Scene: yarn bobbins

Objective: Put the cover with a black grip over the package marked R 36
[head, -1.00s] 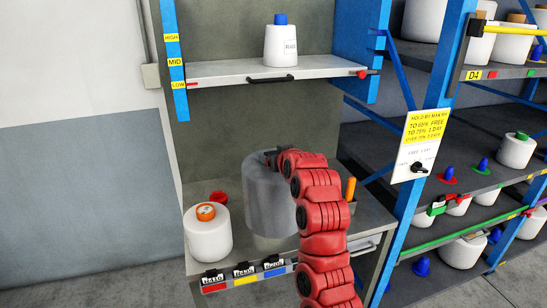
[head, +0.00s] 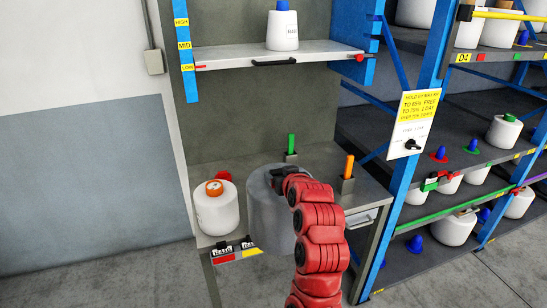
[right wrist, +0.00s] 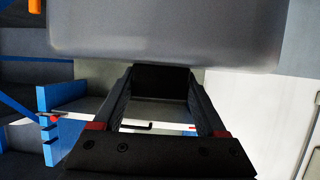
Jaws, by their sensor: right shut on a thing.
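The cover (head: 266,215) is a grey, cloudy cylinder standing upright at the front of the lower bench. My right gripper (head: 285,174) is shut on its black grip at the top. In the right wrist view the black grip (right wrist: 160,82) sits between the fingers, with the cover's grey wall (right wrist: 165,35) beyond. Whether the cover touches the bench, or has a package inside, I cannot tell. A white package with an orange top (head: 216,207) stands uncovered to its left. I can read no R 36 mark. My left gripper is not in view.
The lower bench (head: 205,239) has a green peg (head: 291,145) and an orange peg (head: 348,167) behind and right of the cover. Label cards (head: 222,253) line its front edge. A white shelf (head: 230,56) above holds a blue-topped bobbin (head: 283,28). A blue-framed rack stands right.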

